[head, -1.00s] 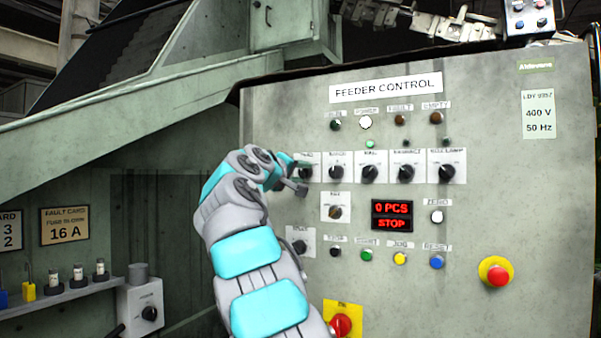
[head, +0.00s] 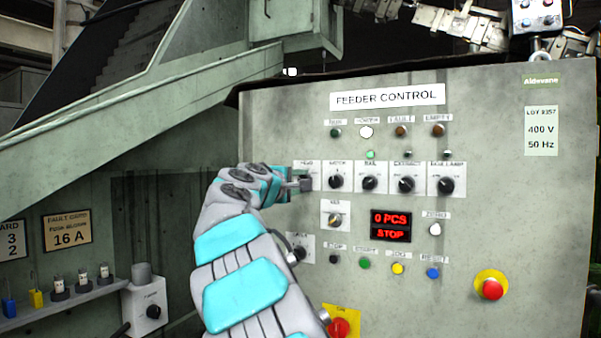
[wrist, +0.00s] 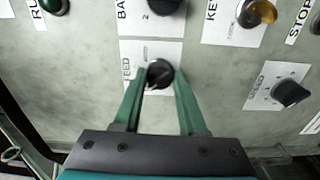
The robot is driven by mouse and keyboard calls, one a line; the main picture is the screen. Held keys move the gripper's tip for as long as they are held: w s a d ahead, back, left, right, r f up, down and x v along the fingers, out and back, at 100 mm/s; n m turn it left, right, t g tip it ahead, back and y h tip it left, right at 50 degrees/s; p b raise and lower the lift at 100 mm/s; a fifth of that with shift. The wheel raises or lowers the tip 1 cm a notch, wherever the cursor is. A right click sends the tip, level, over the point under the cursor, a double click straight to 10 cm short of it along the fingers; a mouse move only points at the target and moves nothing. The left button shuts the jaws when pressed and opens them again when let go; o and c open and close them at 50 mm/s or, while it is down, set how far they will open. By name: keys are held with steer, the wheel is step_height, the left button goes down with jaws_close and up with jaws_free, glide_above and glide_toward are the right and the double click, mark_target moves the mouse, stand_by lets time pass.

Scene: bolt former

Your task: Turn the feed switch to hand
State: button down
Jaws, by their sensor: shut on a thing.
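The feed switch is a black rotary knob (wrist: 160,74) on a white plate whose label reads "FEED", partly hidden, in the wrist view. In the head view its plate (head: 306,166) is at the left end of the upper row of knobs, and my gripper covers most of the knob. My gripper (wrist: 158,82) has its two green fingers on either side of the knob and is shut on it. In the head view my gripper (head: 303,184) reaches the panel from the left. The small position marks on the plate are too blurred to read.
The feeder control panel (head: 500,200) carries several other knobs to the right, a key switch (head: 335,220) below and a row of push buttons. A red emergency button (head: 492,289) is at lower right, and another red button (head: 339,327) is below my arm.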

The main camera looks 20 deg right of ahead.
steer(key=shift+n, duration=0.4)
steer(key=shift+c, duration=2.3)
jaws_free()
steer(key=shift+p, duration=0.3)
steer(key=shift+a, duration=0.1)
steer(key=b+v, duration=0.1)
steer(key=v, duration=0.6)
steer(key=shift+s+a, duration=0.2)
steer(key=shift+a, duration=0.05)
